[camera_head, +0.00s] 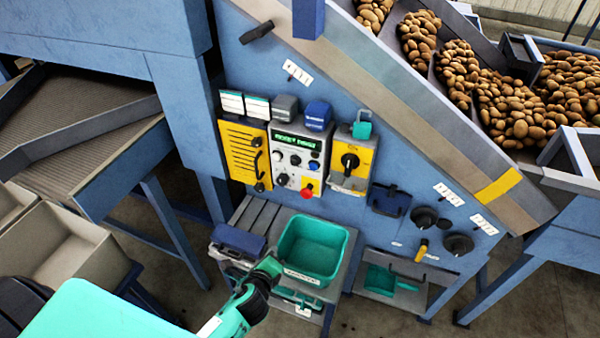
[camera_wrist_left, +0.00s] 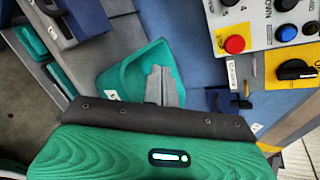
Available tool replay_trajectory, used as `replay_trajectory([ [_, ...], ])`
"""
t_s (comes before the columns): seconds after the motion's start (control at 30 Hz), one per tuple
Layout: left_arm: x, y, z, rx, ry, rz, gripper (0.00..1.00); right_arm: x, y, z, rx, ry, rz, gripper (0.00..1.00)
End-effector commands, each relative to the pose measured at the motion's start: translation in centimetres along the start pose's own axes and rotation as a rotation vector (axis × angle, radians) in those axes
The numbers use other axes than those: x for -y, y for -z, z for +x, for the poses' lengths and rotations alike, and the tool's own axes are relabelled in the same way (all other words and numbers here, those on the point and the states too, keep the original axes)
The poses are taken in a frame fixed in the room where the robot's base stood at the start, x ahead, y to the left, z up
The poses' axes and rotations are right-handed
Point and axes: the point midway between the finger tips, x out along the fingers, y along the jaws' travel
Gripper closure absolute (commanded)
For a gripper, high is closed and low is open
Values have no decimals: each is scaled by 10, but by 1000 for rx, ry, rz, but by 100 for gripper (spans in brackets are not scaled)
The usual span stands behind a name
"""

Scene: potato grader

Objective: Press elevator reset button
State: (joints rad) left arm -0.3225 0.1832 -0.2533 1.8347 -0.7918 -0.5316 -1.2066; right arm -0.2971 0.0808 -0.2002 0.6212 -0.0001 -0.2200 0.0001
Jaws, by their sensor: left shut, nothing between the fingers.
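The control panel (camera_head: 297,158) is a pale box on the blue machine wall, with a green-lettered display (camera_head: 297,140) on top. It carries a blue button (camera_head: 314,165), dark and pale buttons, and a red mushroom button (camera_head: 306,191). I cannot read which one is the elevator reset. In the left wrist view the red button (camera_wrist_left: 235,44) and blue button (camera_wrist_left: 286,32) show at upper right. My left gripper (camera_head: 269,268) is shut and empty, below the panel and in front of the teal bin, apart from the buttons. Its grey fingers (camera_wrist_left: 163,85) show in the wrist view.
A teal bin (camera_head: 343,248) stands on a grey bench under the panel. A yellow box with a black rotary switch (camera_head: 350,161) sits right of the panel, and a yellow vented cover (camera_head: 244,150) left. Potatoes (camera_head: 455,68) lie on the sloped conveyor.

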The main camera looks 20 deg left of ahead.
Motion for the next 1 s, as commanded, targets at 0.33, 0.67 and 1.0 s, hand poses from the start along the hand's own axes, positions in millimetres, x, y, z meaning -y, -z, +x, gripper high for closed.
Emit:
replay_trajectory([
  [0.33, 125, -47, -25, 213, 301, 743, 100, 1, -2, -15, 5, 2, 0, 46],
  [0.67, 155, -54, -36, 300, 365, 967, 100, 2, -2, -17, 5, 3, 1, 46],
  [1.0, 156, -54, -34, 299, 364, 964, 100, 2, -2, -18, 5, 2, 1, 46],
])
